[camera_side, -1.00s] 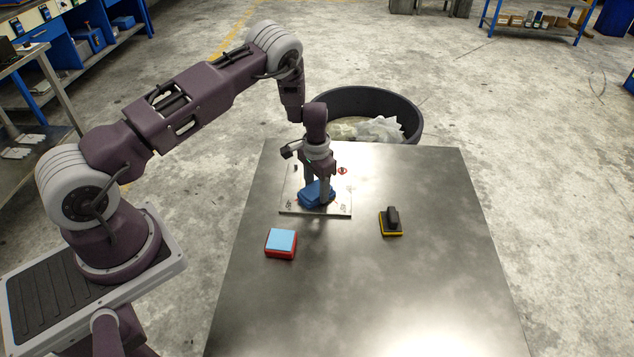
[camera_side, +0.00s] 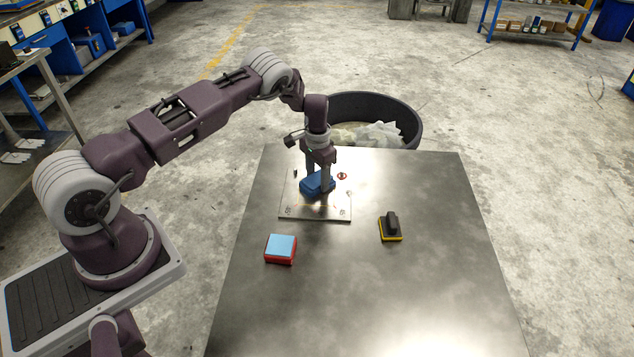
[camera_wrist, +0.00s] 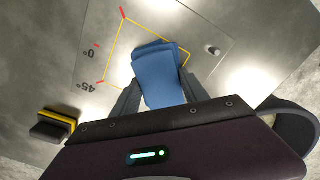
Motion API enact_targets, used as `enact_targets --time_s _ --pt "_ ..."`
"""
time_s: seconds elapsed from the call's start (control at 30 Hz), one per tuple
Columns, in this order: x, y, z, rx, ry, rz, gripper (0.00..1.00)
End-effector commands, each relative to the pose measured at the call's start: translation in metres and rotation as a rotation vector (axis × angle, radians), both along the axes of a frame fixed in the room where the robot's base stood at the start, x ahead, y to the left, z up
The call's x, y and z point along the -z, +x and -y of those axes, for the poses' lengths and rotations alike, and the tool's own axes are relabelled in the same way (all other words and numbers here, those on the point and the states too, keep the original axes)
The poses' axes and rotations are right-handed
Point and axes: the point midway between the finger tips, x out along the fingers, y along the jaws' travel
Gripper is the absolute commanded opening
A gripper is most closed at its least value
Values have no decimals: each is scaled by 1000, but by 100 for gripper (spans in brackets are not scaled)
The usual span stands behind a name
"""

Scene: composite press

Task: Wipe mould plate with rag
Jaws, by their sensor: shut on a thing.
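My gripper (camera_side: 317,184) is shut on the blue rag (camera_side: 313,183), a folded pad. It holds the rag at the mould plate (camera_side: 299,211), a flat metal plate lying on the table. In the wrist view the blue rag (camera_wrist: 158,80) sits between my two fingers and covers part of a yellow outline on the mould plate (camera_wrist: 201,30). The plate carries red marks, the markings 0° and 45°, and a small peg. Whether the rag touches the plate is hard to tell.
A red block with a light blue top (camera_side: 281,248) stands on the table (camera_side: 370,300) in front of the plate. A black-handled yellow-edged block (camera_side: 391,227) stands to the right. A dark round bin (camera_side: 372,110) is behind the table. The table's front is clear.

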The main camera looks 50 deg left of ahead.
Motion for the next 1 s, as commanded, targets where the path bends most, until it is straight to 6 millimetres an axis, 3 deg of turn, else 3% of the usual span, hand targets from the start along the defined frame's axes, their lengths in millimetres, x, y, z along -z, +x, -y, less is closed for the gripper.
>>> enact_targets --time_s 0.43,1.0 --pt "-2 6 -7 0 2 -2 7" --pt "-69 6 -7 0 2 -1 7"
